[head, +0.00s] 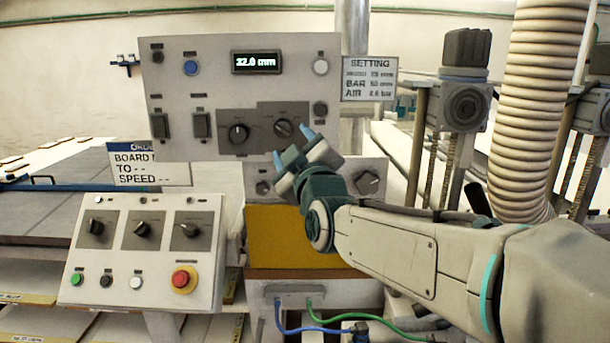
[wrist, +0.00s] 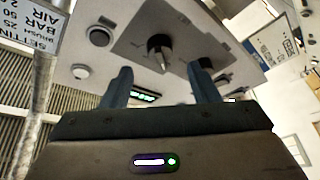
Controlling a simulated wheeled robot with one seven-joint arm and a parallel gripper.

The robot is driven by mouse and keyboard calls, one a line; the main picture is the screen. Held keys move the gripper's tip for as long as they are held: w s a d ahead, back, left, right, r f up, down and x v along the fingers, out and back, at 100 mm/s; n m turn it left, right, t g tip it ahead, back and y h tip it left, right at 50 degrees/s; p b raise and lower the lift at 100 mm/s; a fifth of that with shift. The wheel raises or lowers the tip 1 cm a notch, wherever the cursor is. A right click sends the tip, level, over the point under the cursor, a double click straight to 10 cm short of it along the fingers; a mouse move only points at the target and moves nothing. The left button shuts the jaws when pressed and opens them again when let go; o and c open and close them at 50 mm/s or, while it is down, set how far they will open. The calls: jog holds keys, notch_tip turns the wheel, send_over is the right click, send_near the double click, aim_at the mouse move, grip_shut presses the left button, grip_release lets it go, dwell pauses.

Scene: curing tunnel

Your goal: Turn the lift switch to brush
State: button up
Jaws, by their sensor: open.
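The upper grey panel (head: 215,70) carries a dark grey plate with two black rotary knobs. The right knob (head: 283,128) also shows in the wrist view (wrist: 160,48), between and beyond my fingertips. The left knob (head: 238,132) is partly hidden behind a finger in the wrist view. Labels are too small to read, so I cannot tell which is the lift switch. My gripper (head: 292,145) is open and empty, just in front of the right knob and slightly below it. I see no contact with the knob.
The panel has a display (head: 256,62) reading 32.0 mm, with buttons around it. A lower control box (head: 150,245) with three knobs and a red emergency button (head: 183,280) stands at left. Another knob (head: 367,182) sits below right. A ribbed hose (head: 540,110) hangs at right.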

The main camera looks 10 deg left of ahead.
jog(key=b+v, duration=0.1)
jog(key=v, duration=0.7)
jog(key=shift+s, duration=0.2)
jog(key=shift+d+f, duration=0.15)
jog(key=d+f+m+g+h+p, duration=0.1)
jog(key=d+f+m+g+h, duration=0.6)
jog(key=d+f, duration=0.85)
jog(key=s+d+f+m+g+h+p, duration=0.1)
jog(key=s+d+f+m+g+h, duration=0.2)
jog(key=s+d+f+m+g, duration=0.4)
jog(key=s+d+f+m, duration=0.1)
jog(key=s+d+f, duration=0.3)
jog(key=s+f, duration=0.2)
jog(key=shift+s+m+g+h, duration=0.3)
jog(key=shift+s+g, duration=0.1)
jog(key=shift+s, duration=0.8)
